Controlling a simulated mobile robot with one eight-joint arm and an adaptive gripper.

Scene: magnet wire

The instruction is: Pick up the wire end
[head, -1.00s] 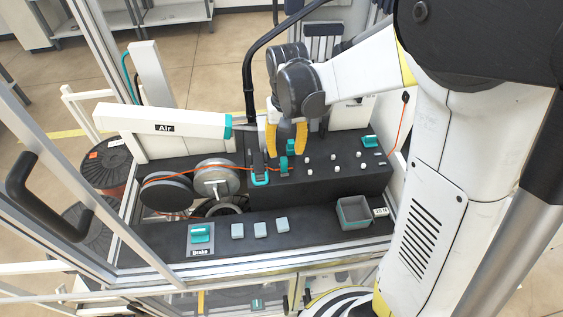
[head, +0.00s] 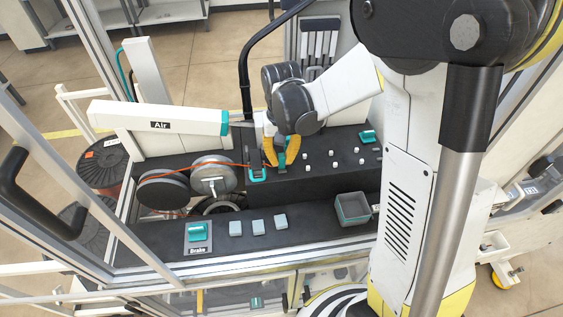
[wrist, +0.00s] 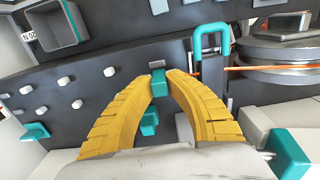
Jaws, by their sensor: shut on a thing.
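The orange wire (head: 233,165) runs from the reels to a teal block (head: 282,160) on the black console. My gripper (head: 281,166), with two yellow fingers, points down at this block. In the wrist view, the fingertips of my gripper (wrist: 166,76) are closed in on the teal block (wrist: 158,83), which I take as the wire end. The orange wire (wrist: 270,68) comes in from the right and passes behind the right finger, so its last stretch is partly hidden. The block looks still at console level; I cannot tell whether it is lifted.
A teal loop handle (wrist: 211,45) stands close beside the right finger. Another teal piece (wrist: 149,122) lies between the fingers. White knobs (head: 333,153) dot the console to the right. A white Air beam (head: 160,118) and reels (head: 212,178) are at left; an open grey bin (head: 352,208) is in front.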

